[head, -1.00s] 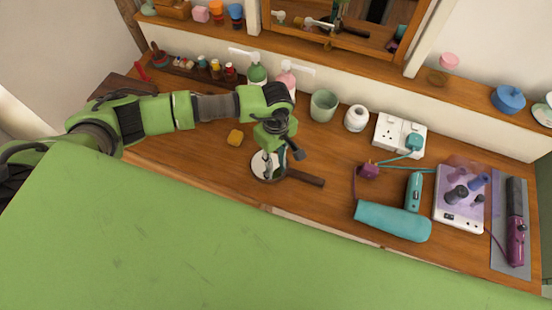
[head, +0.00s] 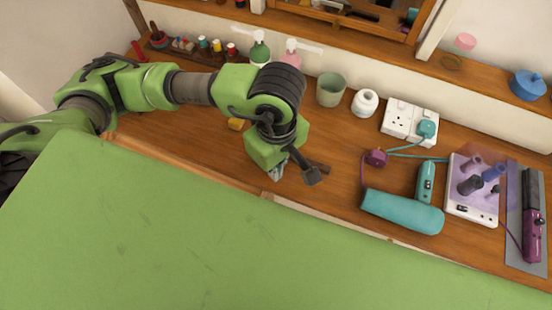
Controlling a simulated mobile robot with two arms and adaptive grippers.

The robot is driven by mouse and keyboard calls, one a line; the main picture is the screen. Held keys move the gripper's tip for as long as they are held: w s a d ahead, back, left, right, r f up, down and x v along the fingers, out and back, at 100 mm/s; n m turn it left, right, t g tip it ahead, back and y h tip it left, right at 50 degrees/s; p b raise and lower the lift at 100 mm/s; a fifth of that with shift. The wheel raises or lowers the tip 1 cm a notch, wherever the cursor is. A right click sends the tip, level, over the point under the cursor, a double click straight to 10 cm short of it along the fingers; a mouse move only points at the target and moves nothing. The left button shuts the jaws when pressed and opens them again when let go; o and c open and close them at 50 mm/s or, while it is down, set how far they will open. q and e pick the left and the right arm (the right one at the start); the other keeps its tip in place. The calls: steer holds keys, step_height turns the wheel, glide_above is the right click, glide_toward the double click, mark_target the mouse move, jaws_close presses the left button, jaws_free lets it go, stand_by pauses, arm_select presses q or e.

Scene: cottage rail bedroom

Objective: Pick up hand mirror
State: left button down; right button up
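The hand mirror lies on the wooden dresser top near its front edge. My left gripper (head: 292,174) points down over the mirror, with a pale finger part at left and a dark one at right. Its body hides most of the space between the fingers, so I cannot tell whether it touches or holds the mirror. My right gripper is not in view.
A teal hair dryer (head: 403,211) lies to the right, with a purple plug (head: 376,157) close by. A green cup (head: 330,90) and white jar (head: 365,102) stand behind. A green surface (head: 200,240) fills the foreground.

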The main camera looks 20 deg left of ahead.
arm_select(q)
steer(key=shift+s+r, duration=0.1)
steer(key=shift+s, duration=0.1)
steer(key=c, duration=0.6)
jaws_free()
